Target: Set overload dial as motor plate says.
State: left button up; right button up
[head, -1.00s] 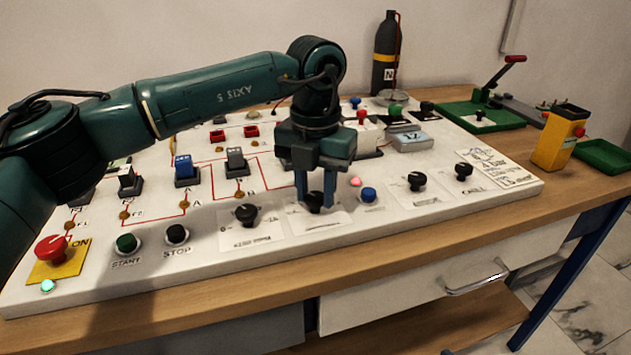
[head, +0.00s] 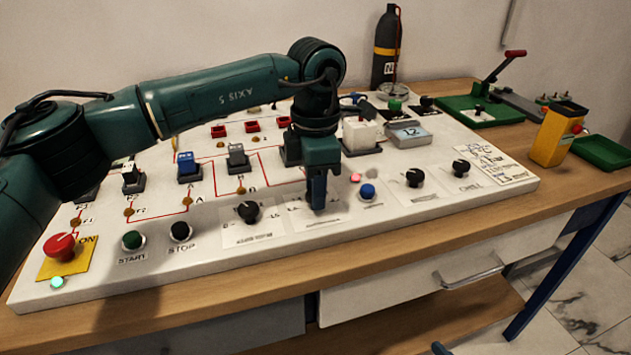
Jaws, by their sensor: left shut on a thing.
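My left gripper (head: 317,196) points straight down over the front row of the white board (head: 350,235). It is shut on a dark dial knob, which its fingers hide almost wholly. The knob's white scale plate (head: 322,222) shows around the fingers, with print too small to read. A white plate with handwritten-looking text (head: 497,166) lies at the board's right end; its words are not legible. I cannot tell which plate is the motor plate. My right gripper is not in view.
Black knobs stand to the left (head: 248,212) and right (head: 414,177) of the gripper. A blue button (head: 368,191) is close on its right. A grey display box (head: 408,133) stands behind. A yellow box (head: 558,135) stands at the right.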

pick_arm(q)
jog(key=shift+r+m, duration=0.1)
jog(key=shift+m, duration=2.1)
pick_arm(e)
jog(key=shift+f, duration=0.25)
pick_arm(q)
jog(key=shift+m, duration=0.3)
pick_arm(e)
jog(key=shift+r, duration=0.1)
pick_arm(q)
jog(key=o, duration=1)
jog(key=shift+c, duration=0.2)
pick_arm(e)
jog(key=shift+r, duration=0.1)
pick_arm(q)
notch_tip(320, 180, up, 13)
jog(key=p, duration=0.1)
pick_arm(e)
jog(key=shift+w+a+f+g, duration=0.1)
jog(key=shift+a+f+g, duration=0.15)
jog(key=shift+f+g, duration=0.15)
